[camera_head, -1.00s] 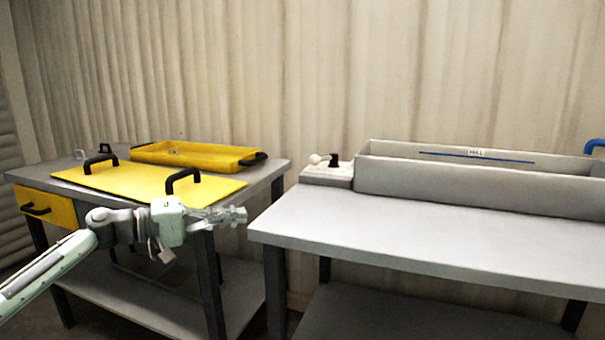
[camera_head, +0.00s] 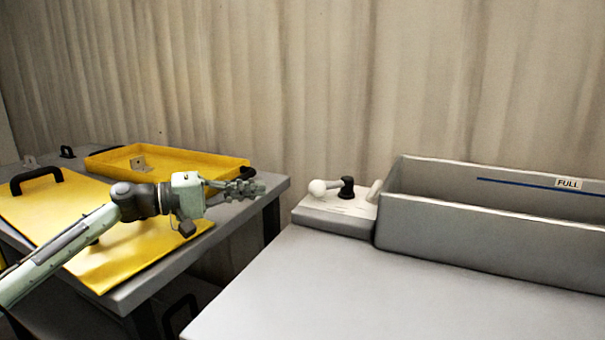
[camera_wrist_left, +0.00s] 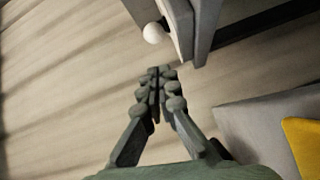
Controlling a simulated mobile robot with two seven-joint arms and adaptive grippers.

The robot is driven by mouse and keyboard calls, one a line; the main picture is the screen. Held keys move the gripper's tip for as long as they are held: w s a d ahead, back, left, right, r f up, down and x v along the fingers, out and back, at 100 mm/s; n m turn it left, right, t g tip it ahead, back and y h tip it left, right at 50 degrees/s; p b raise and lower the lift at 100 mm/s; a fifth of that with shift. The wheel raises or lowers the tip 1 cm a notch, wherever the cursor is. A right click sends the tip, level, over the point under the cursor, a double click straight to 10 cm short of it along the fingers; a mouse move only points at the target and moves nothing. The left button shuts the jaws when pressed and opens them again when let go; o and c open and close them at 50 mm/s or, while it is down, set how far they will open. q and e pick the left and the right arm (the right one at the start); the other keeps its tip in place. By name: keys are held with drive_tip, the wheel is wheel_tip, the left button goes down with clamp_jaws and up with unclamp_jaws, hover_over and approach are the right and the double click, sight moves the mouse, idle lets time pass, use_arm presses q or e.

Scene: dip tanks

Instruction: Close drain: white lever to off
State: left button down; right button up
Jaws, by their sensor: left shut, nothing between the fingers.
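The white lever (camera_head: 328,186) lies on a white box at the left end of the grey tank (camera_head: 490,233) in the head view. It has a round white knob at its left end and a black pivot (camera_head: 347,187) at its right. The knob (camera_wrist_left: 153,33) also shows in the left wrist view, beyond my fingertips. My left gripper (camera_head: 258,187) is shut and empty, to the left of the lever and apart from it. Its closed fingers (camera_wrist_left: 160,75) point toward the knob. My right gripper is in no view.
The tank stands on a grey table (camera_head: 300,290) with a clear front. Left of it, a second table holds a yellow tray (camera_head: 180,154) and a yellow panel (camera_head: 125,262) with black handles. A gap separates the tables. A pale corrugated wall (camera_head: 300,80) stands behind.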

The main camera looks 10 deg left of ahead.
sight(331, 189)
use_arm(q)
drive_tip(key=p+x, duration=0.1)
drive_tip(key=x, duration=0.9)
drive_tip(key=shift+r+p, duration=0.2)
drive_tip(key=shift+p, duration=0.1)
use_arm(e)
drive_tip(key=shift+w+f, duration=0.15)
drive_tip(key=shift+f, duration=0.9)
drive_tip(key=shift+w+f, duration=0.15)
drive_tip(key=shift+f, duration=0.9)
use_arm(q)
drive_tip(key=s+p, duration=0.1)
drive_tip(key=s+d+n+t+y+p, duration=0.1)
drive_tip(key=p, duration=0.1)
drive_tip(key=shift+s+r+t+p, duration=0.1)
drive_tip(key=shift+r+t+p, duration=0.05)
drive_tip(key=shift+t+p, duration=0.15)
drive_tip(key=shift+s+d, duration=0.2)
drive_tip(key=shift+s, duration=0.05)
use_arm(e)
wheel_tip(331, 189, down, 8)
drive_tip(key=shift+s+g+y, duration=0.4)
